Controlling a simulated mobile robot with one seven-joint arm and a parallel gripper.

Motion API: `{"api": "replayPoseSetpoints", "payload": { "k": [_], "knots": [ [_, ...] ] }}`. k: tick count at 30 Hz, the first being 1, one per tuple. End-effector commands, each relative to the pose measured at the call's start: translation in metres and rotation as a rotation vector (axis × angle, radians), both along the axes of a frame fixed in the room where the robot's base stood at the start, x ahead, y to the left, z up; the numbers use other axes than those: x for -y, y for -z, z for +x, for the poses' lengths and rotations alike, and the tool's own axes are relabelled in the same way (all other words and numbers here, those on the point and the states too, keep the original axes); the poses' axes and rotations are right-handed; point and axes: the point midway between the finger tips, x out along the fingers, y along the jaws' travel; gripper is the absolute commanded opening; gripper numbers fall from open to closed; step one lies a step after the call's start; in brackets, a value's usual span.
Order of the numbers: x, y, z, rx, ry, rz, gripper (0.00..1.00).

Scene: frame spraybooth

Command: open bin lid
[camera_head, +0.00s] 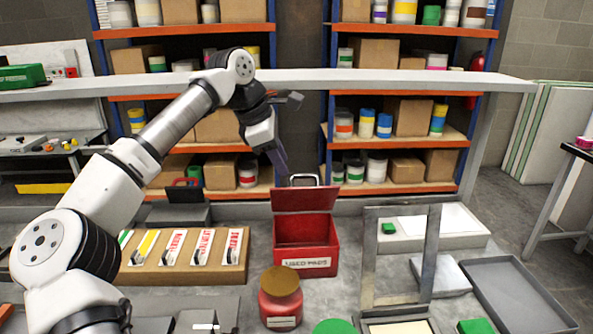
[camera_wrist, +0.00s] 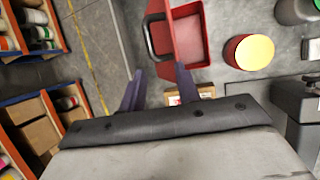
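The red bin (camera_head: 303,234) labelled "USED PADS" stands on the bench with its inside in view. Its red lid (camera_head: 304,199) is raised at the back, roughly upright, with a dark handle (camera_head: 303,179) at its top. In the wrist view the bin's open box (camera_wrist: 190,38) is at top centre, and the handle (camera_wrist: 150,42) lies along the left. My gripper (camera_head: 283,179) is behind and left of the raised lid, near the handle. In the wrist view its fingers (camera_wrist: 158,80) are spread with nothing between them; the handle appears just beyond the tips.
A red can with a brown top (camera_head: 281,295) stands in front of the bin. A board with labelled cards (camera_head: 187,262) is to its left. A grey upright frame (camera_head: 432,250) and an empty grey tray (camera_head: 520,295) are to the right. Shelves stand behind the bench.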

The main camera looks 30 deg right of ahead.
Motion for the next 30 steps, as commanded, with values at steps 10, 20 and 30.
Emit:
{"api": "replayPoseSetpoints", "payload": {
  "k": [10, 20, 30],
  "knots": [
    [-0.073, 0.002, 0.001, 0.001, 0.000, -0.003, 0.32],
    [-0.090, 0.000, 0.001, 0.000, 0.002, -0.001, 0.32],
    [-0.074, -0.004, -0.005, 0.009, 0.034, -0.060, 0.09]
  ]
}}
